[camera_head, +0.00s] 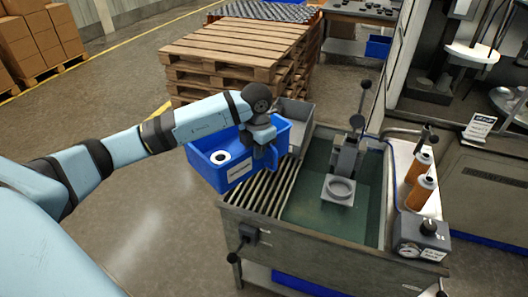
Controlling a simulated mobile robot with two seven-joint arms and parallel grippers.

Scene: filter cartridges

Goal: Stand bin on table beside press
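The blue bin (237,174) is at the table's back left corner, partly over the slatted rack and partly past the table's left edge. A white ring-shaped cartridge with a dark centre (220,157) shows inside it. My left gripper (265,151) is at the bin's right side and appears shut on its wall; the fingertips are partly hidden. Whether the bin's base touches the slats cannot be told. The grey press (346,160) with its lever stands on the table (320,248), right of the bin. My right gripper is out of view.
Bare slats (268,196) and green mat (312,212) lie between bin and press. A grey metal box (295,120) stands behind the bin. Orange cylinders (421,180) and a gauge box (420,236) line the right side. Stacked pallets (235,45) are behind.

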